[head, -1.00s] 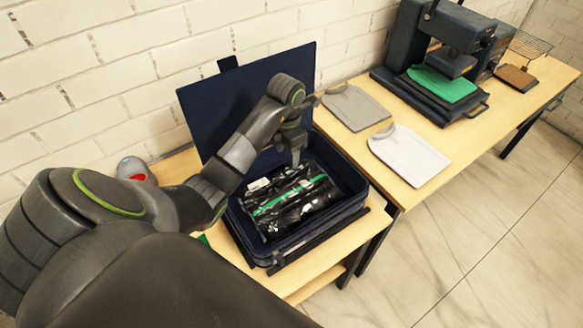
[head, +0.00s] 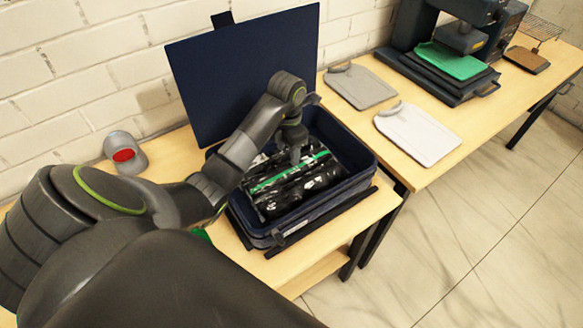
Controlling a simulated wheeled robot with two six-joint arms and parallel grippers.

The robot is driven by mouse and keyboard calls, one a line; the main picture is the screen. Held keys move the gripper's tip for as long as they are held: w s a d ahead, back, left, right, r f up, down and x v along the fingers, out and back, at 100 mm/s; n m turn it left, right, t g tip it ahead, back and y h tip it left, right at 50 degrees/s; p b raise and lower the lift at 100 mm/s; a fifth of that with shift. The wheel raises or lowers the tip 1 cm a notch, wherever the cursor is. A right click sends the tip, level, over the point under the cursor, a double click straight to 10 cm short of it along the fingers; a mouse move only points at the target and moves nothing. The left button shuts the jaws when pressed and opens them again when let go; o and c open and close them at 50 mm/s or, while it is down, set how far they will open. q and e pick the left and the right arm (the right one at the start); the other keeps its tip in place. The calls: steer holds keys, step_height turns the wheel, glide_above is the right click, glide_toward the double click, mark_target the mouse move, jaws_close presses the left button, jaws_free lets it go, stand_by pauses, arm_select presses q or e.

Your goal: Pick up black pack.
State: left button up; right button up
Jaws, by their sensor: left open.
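The black pack (head: 308,188) is a shiny black plastic-wrapped bundle with a green stripe. It lies inside the open dark blue suitcase (head: 359,185) on the wooden table. My left gripper (head: 295,158) points down over the back part of the pack, with its fingertips close to the pack's top. I cannot tell whether they touch it. The left gripper is open and holds nothing that I can see. My left forearm hides the left rear corner of the suitcase and part of the pack. My right gripper does not show.
The suitcase lid (head: 243,80) stands upright behind the pack. A grey and red cap-like object (head: 124,153) sits left of it. On the right table lie a grey folded garment (head: 360,86) and a white one (head: 417,133), before a press with green cloth (head: 450,61).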

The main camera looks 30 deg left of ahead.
mark_target(290, 168)
arm_select(q)
steer(key=shift+f+b, duration=0.55)
steer(key=shift+f, duration=0.4)
steer(key=shift+d+f+b, duration=0.15)
steer(key=shift+f+b, duration=0.2)
steer(key=shift+f, duration=0.1)
steer(key=shift+w+f+b, duration=0.2)
steer(key=shift+f+b, duration=0.2)
steer(key=shift+f, duration=0.2)
steer(key=shift+w+d+f+p, duration=0.1)
steer(key=shift+f+p, duration=0.35)
steer(key=shift+f, duration=0.2)
steer(key=shift+w+d+f+p, duration=0.1)
steer(key=shift+f+p, duration=0.35)
steer(key=shift+f, duration=0.45)
steer(key=c, duration=0.8)
steer(key=shift+c, duration=0.2)
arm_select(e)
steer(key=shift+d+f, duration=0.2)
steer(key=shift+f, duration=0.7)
